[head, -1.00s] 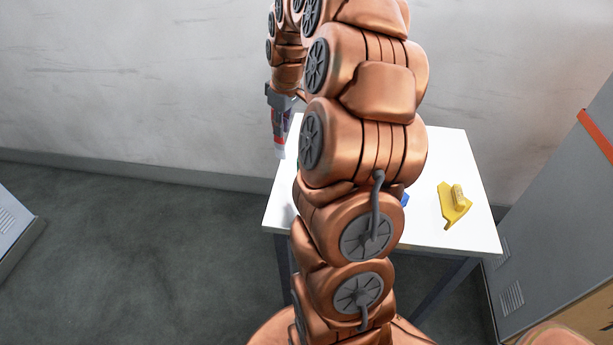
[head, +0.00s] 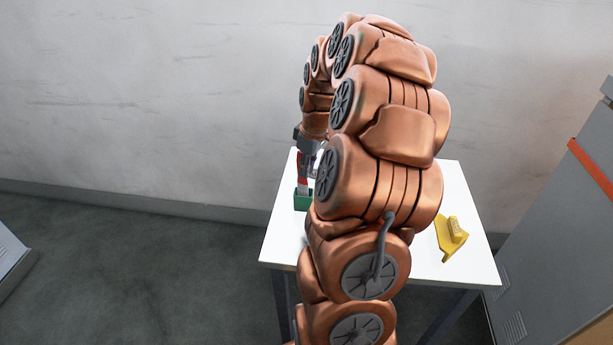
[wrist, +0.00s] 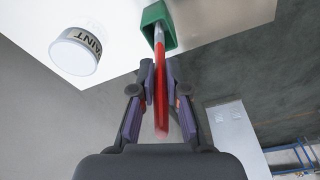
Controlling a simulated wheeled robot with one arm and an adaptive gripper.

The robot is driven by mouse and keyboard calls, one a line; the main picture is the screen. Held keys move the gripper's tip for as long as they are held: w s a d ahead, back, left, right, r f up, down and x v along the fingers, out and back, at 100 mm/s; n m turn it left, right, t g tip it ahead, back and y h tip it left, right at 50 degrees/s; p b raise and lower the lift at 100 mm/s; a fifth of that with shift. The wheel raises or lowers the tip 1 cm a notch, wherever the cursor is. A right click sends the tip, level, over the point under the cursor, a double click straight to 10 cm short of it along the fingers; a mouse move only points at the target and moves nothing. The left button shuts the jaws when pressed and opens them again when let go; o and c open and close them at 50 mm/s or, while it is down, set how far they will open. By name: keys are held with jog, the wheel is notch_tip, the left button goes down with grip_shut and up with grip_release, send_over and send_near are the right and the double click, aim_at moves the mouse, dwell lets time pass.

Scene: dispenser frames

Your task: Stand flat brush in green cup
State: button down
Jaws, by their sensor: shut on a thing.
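My gripper (wrist: 158,80) is shut on the flat brush (wrist: 160,95), by its red handle in the wrist view. The brush's silvery end points into the opening of the green cup (wrist: 155,14); whether it touches the bottom I cannot tell. In the head view the green cup (head: 303,201) stands near the left edge of the white table, with the brush (head: 303,184) upright above it and my gripper (head: 305,160) over it. My arm hides part of the cup and the brush.
A white paint tin (wrist: 75,55) stands beside the green cup on the white table (head: 285,245). A yellow tool (head: 451,238) lies on the table's right side. A grey cabinet (head: 545,240) is at the far right.

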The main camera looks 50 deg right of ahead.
aim_at(303, 186)
jog(key=shift+f+p, duration=0.35)
jog(key=shift+f, duration=1.5)
jog(key=c, duration=1.2)
grip_release()
